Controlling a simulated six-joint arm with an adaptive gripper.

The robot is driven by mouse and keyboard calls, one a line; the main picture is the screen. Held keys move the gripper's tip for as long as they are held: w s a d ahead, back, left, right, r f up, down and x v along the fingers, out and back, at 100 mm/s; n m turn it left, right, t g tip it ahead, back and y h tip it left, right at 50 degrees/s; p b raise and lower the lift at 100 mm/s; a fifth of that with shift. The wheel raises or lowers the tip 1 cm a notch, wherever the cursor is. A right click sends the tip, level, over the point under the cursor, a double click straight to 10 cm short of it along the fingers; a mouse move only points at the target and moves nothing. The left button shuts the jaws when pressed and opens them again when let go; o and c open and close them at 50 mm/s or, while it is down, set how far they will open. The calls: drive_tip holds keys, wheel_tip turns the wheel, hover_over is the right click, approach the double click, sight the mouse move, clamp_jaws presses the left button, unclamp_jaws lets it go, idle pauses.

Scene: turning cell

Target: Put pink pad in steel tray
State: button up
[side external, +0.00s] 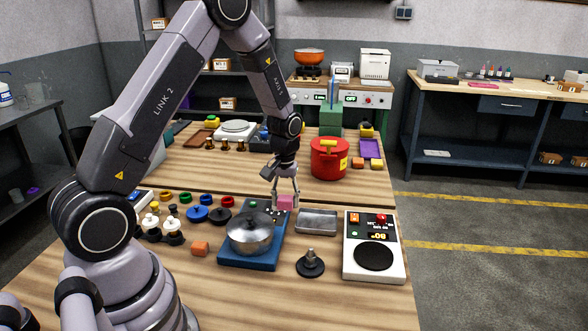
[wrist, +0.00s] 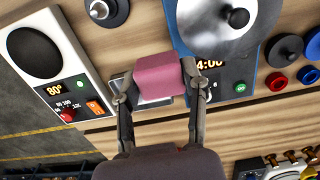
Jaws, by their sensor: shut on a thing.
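The pink pad (side external: 286,202) is a small block between the fingers of my gripper (side external: 286,197). In the wrist view the pink pad (wrist: 159,78) sits between the two fingertips of my gripper (wrist: 158,90), which is shut on it. The pad is held above the area between the blue hot plate and the tray. The steel tray (side external: 316,224) is a shallow grey metal rectangle on the table, right of the gripper in the side view. In the wrist view the steel tray (wrist: 118,84) shows only in part, as the pad and a finger hide much of it.
A lidded pot (side external: 250,237) stands on a blue hot plate (side external: 238,264) left of the tray. A white hot plate (side external: 391,270) is to its right. A black knobbed disc (side external: 310,264) and an orange block (side external: 200,248) lie in front. A red pot (side external: 328,160) stands behind.

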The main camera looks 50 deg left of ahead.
drive_tip(key=w+a+f, duration=0.2)
drive_tip(key=w+f, duration=0.3)
drive_tip(key=w, duration=0.4)
hover_over(317, 223)
drive_tip(key=f, duration=0.4)
drive_tip(key=shift+s+f, duration=0.2)
drive_tip(key=shift+s, duration=0.1)
drive_tip(key=shift+w+f, duration=0.1)
drive_tip(key=shift+f, duration=0.05)
drive_tip(key=shift+w+f, duration=0.15)
drive_tip(key=shift+f, duration=1.55)
drive_tip(key=o, duration=0.9)
drive_tip(key=shift+f, duration=0.15)
